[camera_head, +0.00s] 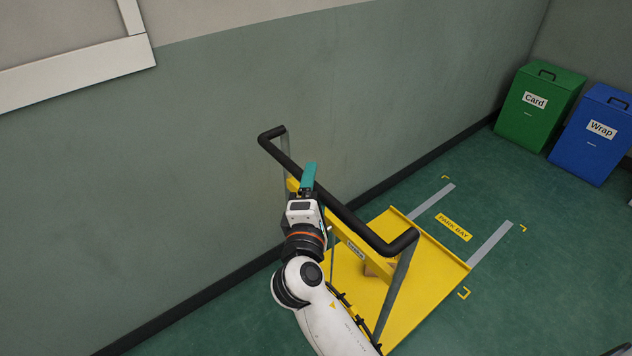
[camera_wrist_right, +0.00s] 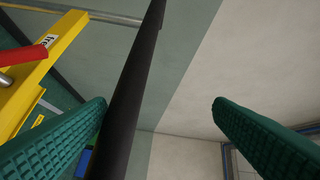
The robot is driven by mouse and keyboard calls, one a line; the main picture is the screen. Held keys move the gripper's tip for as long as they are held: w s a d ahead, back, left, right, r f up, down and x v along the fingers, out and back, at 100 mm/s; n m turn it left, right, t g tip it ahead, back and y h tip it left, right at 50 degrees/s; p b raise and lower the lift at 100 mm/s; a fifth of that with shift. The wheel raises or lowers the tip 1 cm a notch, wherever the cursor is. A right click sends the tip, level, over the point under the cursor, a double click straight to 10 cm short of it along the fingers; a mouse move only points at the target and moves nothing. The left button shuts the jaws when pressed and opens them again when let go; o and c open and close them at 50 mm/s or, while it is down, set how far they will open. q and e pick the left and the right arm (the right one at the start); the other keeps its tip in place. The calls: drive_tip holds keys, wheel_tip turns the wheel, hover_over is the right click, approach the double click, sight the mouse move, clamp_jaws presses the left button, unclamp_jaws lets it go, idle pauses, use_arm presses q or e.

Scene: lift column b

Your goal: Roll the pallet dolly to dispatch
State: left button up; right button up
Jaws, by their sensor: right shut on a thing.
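The pallet dolly has a yellow deck (camera_head: 425,285) and a black push handle (camera_head: 352,222) on grey posts. It stands on the green floor near the wall, its far edge at two grey floor strips. My right gripper (camera_head: 309,177), with teal fingers, is shut on the handle left of its middle. In the right wrist view the black handle bar (camera_wrist_right: 135,80) runs between the two fingers, nearer the left one. A yellow crosspiece (camera_wrist_right: 45,65) with a red part shows there too. A small brown thing on the deck is mostly hidden by the frame. My left gripper is not in view.
A floor label reading "PARK BAY" (camera_head: 454,227) lies between the grey strips, with yellow corner marks around. A green "Card" bin (camera_head: 537,118) and a blue "Wrap" bin (camera_head: 592,145) stand beyond. The wall with dark skirting (camera_head: 400,178) runs along the dolly's left.

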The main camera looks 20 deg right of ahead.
drive_tip(key=shift+s+a+r, duration=0.25)
drive_tip(key=shift+s+a, duration=0.1)
drive_tip(key=shift+s, duration=0.15)
drive_tip(key=shift+s+a+r, duration=0.25)
drive_tip(key=shift+s+a, duration=0.05)
drive_tip(key=shift+s, duration=0.2)
drive_tip(key=shift+c, duration=0.7)
drive_tip(key=v, duration=0.3)
drive_tip(key=shift+d, duration=0.1)
drive_tip(key=shift+c, duration=1)
drive_tip(key=shift+s+a+f+b, duration=0.2)
drive_tip(key=shift+s+f+b, duration=0.15)
drive_tip(key=shift+s, duration=0.35)
